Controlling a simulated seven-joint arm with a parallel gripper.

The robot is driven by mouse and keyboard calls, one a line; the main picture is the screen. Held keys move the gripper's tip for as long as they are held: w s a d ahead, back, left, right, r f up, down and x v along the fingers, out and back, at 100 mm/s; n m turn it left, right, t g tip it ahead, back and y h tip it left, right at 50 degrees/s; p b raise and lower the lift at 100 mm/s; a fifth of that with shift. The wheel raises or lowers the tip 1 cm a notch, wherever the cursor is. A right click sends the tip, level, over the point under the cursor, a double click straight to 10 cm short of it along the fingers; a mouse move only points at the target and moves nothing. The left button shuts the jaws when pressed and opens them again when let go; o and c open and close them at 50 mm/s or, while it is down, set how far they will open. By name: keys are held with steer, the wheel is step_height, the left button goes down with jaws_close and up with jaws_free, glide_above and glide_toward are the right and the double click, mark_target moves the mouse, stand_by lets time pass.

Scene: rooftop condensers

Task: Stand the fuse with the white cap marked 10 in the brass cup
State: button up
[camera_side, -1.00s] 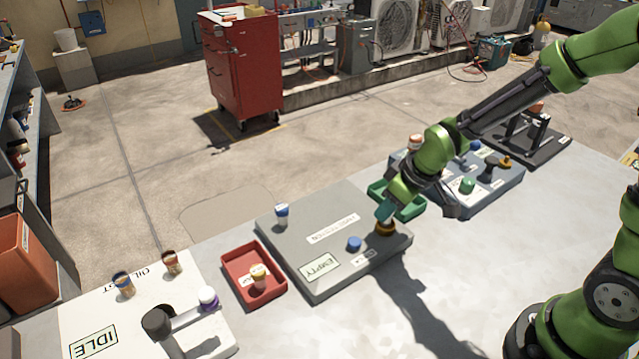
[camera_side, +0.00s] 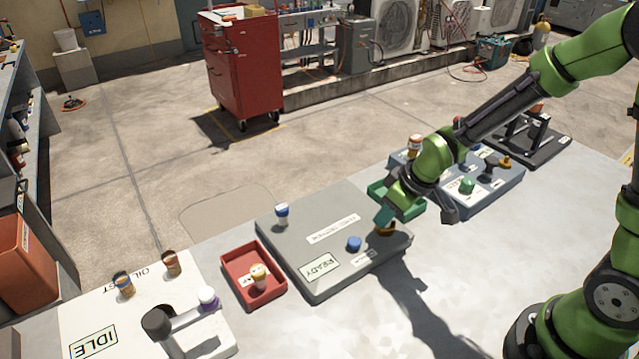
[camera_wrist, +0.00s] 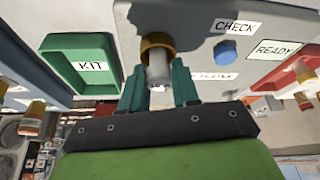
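The brass cup (camera_side: 386,231) stands at the near right of the grey tester board (camera_side: 290,235). The brass cup also shows in the wrist view (camera_wrist: 158,43), with a pale-capped fuse (camera_wrist: 158,70) in it. My gripper (camera_wrist: 158,85) has its teal fingers on either side of this fuse's cap, apparently closed on it. In the side view my gripper (camera_side: 386,218) is right over the cup and hides the fuse. No number is readable on the cap. The tester's sign (camera_side: 319,267) reads READY.
A red tray (camera_side: 240,296) with a fuse (camera_side: 259,275) lies left. The green KIT tray (camera_wrist: 50,44) lies beside the tester. Bare table lies in front.

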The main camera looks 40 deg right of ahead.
steer(key=o, duration=0.5)
steer(key=shift+c, duration=0.2)
steer(key=shift+r, duration=0.15)
steer(key=v, duration=1.6)
steer(key=shift+s+r, duration=0.15)
steer(key=shift+r, duration=0.2)
steer(key=s+r+m+t, duration=0.2)
steer(key=s+r+m, duration=0.1)
steer(key=s+m, duration=0.4)
steer(key=shift+s+r+t+y, duration=0.2)
steer(key=shift+s+t+y, duration=0.2)
steer(key=shift+s, duration=0.1)
